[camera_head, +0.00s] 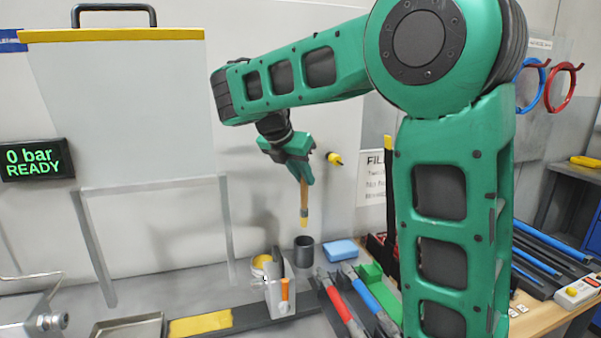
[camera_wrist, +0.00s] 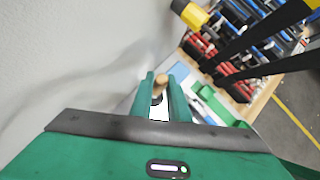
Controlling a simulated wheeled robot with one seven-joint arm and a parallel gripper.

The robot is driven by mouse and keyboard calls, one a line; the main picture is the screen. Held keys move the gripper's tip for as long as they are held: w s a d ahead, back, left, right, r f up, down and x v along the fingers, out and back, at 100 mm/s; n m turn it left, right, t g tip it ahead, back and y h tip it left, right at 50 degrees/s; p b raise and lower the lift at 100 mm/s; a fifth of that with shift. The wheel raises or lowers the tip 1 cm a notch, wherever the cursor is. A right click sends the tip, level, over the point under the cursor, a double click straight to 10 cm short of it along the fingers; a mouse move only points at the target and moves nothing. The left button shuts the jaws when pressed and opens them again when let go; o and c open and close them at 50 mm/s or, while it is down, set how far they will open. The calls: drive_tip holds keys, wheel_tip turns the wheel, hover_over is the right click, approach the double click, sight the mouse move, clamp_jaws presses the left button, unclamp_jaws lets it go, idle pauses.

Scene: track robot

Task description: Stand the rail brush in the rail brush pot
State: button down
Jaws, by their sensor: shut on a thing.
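The rail brush (camera_head: 304,204) has a wooden handle and a yellowish tip, and it hangs about upright with the tip down. My gripper (camera_head: 303,178) is shut on the upper part of its handle. In the wrist view the round handle end (camera_wrist: 160,82) shows between the two green fingers (camera_wrist: 162,95). The dark grey cylindrical pot (camera_head: 304,252) stands on the bench below the brush. The brush tip is above the pot and apart from it, roughly in line with it in the head view. The pot's inside is mostly hidden.
A white holder with an orange-handled tool (camera_head: 284,294) and a yellow-rimmed tub (camera_head: 262,262) stand left of the pot. A blue sponge-like block (camera_head: 340,250) lies to the right. Red and blue-handled tools (camera_head: 345,310) lie in front. A yellow-black knob (camera_head: 335,158) sticks out of the wall.

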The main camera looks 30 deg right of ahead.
sight(302, 209)
drive_tip(key=shift+f, duration=5.15)
drive_tip(key=c, duration=1.6)
unclamp_jaws()
drive_tip(key=v, duration=1)
drive_tip(key=shift+s+a+r, duration=0.1)
drive_tip(key=shift+a+r, duration=0.1)
drive_tip(key=shift+a, duration=0.05)
